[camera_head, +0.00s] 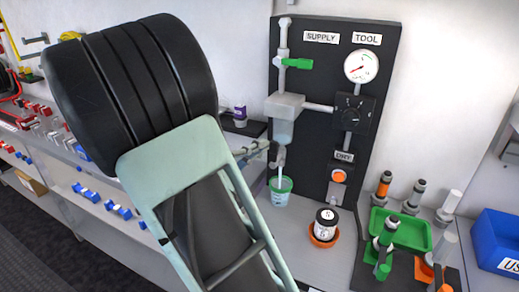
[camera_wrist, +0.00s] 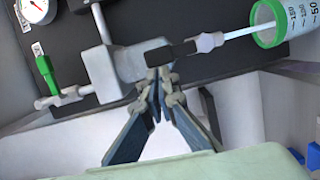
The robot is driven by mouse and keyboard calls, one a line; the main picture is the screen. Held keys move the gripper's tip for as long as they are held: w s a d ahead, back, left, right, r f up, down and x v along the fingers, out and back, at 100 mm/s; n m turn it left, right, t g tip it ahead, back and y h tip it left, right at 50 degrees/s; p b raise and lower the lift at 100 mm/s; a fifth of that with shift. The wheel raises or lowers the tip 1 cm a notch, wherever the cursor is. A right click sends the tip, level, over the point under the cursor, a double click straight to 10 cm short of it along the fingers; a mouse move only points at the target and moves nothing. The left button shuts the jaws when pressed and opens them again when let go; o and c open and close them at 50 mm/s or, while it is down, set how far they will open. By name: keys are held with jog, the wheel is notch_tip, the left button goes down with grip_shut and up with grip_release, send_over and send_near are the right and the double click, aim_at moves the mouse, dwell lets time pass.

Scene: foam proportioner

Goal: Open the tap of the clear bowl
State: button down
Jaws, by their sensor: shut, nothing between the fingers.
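The clear bowl (camera_head: 282,131) hangs under a grey-white housing on the black panel; in the wrist view it (camera_wrist: 129,63) lies beside my fingertips. Its tap has a dark lever (camera_wrist: 170,53) and a pale outlet (camera_wrist: 207,42) in the wrist view; in the head view the tap (camera_head: 278,156) is small and partly hidden. A thin pale line, tube or stream, runs from the outlet into a green-rimmed cup (camera_head: 281,187). My gripper (camera_wrist: 160,76) is shut and empty, its tips close by the bowl and lever; I cannot tell whether they touch. It also shows in the head view (camera_head: 268,149).
Above the bowl is a green valve handle (camera_head: 298,64); to the right are a gauge (camera_head: 360,66) and a black knob unit (camera_head: 353,108). A white jar (camera_head: 326,219) stands in an orange dish. A green tray (camera_head: 408,232) and blue bin (camera_head: 497,240) lie right.

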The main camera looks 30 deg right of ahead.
dwell(0.3)
jog(key=a+b, duration=0.1)
jog(key=a, duration=1)
jog(key=shift+w+a+b, duration=0.3)
jog(key=shift+b, duration=0.1)
jog(key=shift+f, duration=0.15)
